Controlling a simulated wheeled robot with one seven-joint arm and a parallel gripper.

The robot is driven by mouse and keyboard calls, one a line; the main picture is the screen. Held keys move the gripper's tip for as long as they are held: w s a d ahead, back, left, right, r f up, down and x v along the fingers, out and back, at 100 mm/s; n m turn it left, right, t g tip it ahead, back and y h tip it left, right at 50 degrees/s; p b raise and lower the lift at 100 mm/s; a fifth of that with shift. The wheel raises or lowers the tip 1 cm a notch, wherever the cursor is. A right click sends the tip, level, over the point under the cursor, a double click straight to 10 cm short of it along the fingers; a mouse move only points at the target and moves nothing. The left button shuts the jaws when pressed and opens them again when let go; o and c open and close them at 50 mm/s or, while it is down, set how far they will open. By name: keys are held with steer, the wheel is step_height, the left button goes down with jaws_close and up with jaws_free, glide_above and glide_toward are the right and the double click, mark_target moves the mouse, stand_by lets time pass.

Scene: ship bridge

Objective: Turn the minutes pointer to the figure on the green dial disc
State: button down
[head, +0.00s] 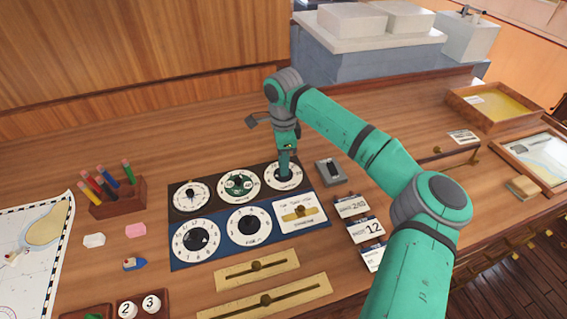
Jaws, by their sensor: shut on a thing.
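The dark upper panel carries three round white dials. The middle one has a green disc (238,183) with white round marks; its figure is too small to read. My gripper (285,176) points down onto the upper right dial (271,184), shut on its pointer knob, which the fingers mostly hide. The label under this dial is too small to read, so I cannot confirm that it is the minutes one. The upper left dial (180,198) has a dark pointer and knob in its middle.
Below is a blue panel (180,265) with two dials and a white plate with a brass slider (300,212). Right of my gripper stands a small grey switch box (330,171). A pencil holder (118,200) and two brass slide rails (257,268) are nearby.

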steer(key=m, duration=1)
steer(key=shift+r+m, duration=0.1)
steer(key=shift+m, duration=2)
steer(key=shift+w, duration=0.1)
steer(key=c, duration=1.6)
jaws_free()
step_height(320, 180, up, 11)
steer(key=shift+f, duration=0.15)
steer(key=shift+a, duration=0.1)
